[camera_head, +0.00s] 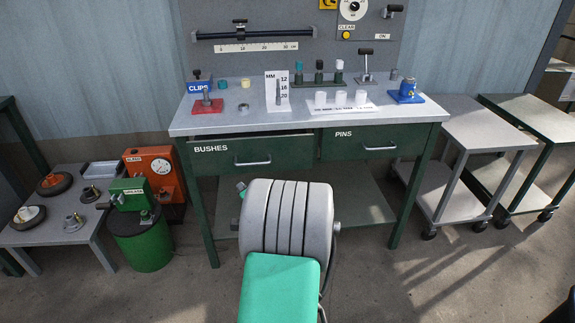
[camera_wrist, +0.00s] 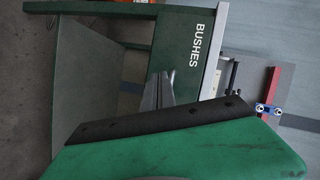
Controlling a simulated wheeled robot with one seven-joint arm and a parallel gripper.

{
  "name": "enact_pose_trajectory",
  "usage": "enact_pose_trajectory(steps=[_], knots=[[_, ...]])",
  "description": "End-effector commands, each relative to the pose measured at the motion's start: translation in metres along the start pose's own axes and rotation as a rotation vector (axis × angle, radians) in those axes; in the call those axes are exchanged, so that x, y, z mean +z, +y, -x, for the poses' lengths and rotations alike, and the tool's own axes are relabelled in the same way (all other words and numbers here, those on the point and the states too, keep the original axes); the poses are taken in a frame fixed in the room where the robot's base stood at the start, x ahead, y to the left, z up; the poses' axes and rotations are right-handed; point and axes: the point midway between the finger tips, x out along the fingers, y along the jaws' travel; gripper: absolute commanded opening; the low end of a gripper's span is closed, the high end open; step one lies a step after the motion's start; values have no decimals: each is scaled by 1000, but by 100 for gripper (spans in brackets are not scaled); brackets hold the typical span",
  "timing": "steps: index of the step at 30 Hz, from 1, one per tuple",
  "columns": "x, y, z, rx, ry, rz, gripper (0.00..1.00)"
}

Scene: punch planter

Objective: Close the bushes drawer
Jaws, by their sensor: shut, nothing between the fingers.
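The bushes drawer (camera_head: 222,161) is the green left drawer under the workbench top, with a white BUSHES label and a pale bar handle (camera_head: 253,162). Its front appears to stand out slightly, with a dark gap along its top edge. In the wrist view, turned on its side, the green drawer front (camera_wrist: 190,60) shows with its label. My gripper (camera_wrist: 160,80) is shut and empty, its grey fingers in front of the drawer face near the label. Whether they touch it I cannot tell. The handle is not visible there. In the head view my arm hides the fingers.
The pins drawer (camera_head: 375,147) sits flush to the right. The bench top (camera_head: 235,121) carries small parts, a red stand and a blue tool. A low table (camera_head: 75,236) and a green drum (camera_head: 142,244) stand left; grey carts (camera_head: 487,137) stand right.

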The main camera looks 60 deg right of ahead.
Motion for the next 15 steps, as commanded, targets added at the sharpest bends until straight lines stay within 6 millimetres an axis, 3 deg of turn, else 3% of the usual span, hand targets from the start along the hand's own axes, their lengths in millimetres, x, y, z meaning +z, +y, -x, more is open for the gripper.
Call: enact_pose_trajectory(steps=[1, 3, 5, 9, 15], knots=[[-47, 29, 10, -40, 133, -127, 0], [-93, 49, 28, -108, 275, -256, 0], [-117, 60, 42, -148, 354, -322, 0], [-136, 66, 49, -185, 412, -372, 0], [-148, 62, 18, -184, 407, -367, 0]])
